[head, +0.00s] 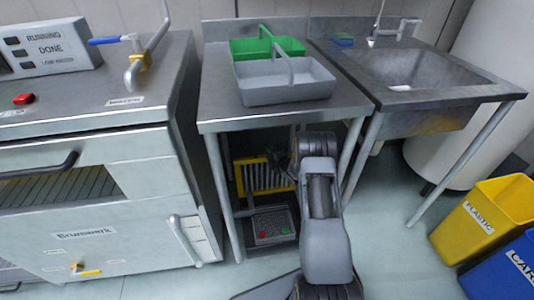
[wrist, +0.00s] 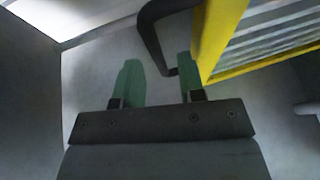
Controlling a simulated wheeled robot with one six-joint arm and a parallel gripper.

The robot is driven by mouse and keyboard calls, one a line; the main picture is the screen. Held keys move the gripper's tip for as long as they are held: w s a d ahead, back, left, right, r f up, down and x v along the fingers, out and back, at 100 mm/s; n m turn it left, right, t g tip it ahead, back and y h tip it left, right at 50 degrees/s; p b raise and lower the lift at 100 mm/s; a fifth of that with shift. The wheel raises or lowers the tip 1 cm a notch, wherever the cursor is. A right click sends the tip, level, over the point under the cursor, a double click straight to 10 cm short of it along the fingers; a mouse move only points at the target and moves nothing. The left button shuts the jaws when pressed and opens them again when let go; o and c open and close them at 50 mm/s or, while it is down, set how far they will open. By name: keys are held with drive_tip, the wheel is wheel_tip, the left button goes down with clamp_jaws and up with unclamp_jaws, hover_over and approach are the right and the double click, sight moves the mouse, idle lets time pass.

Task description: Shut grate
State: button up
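The grate (head: 265,175), a yellow frame with light bars, stands in the space under the steel table. In the wrist view its yellow frame (wrist: 222,32) fills the upper right, turned at an angle to me. A black bent handle (wrist: 150,30) sticks out from the frame, and its lower end shows near my right finger. My gripper (wrist: 157,68) is open, with two green fingers apart and nothing clearly held between them. The handle lies just ahead of the fingertips; I cannot tell whether it touches them. In the head view my arm hides the gripper's fingers and part of the grate.
A dark box with red and green buttons (head: 272,226) sits below the grate. Table legs (head: 222,195) stand on both sides of the opening. A steel oven (head: 90,210) is at left, a sink (head: 420,75) at right. Yellow (head: 488,215) and blue bins stand at far right.

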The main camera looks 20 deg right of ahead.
drive_tip(key=shift+b+x, duration=0.3)
drive_tip(key=shift+x, duration=1.2)
clamp_jaws()
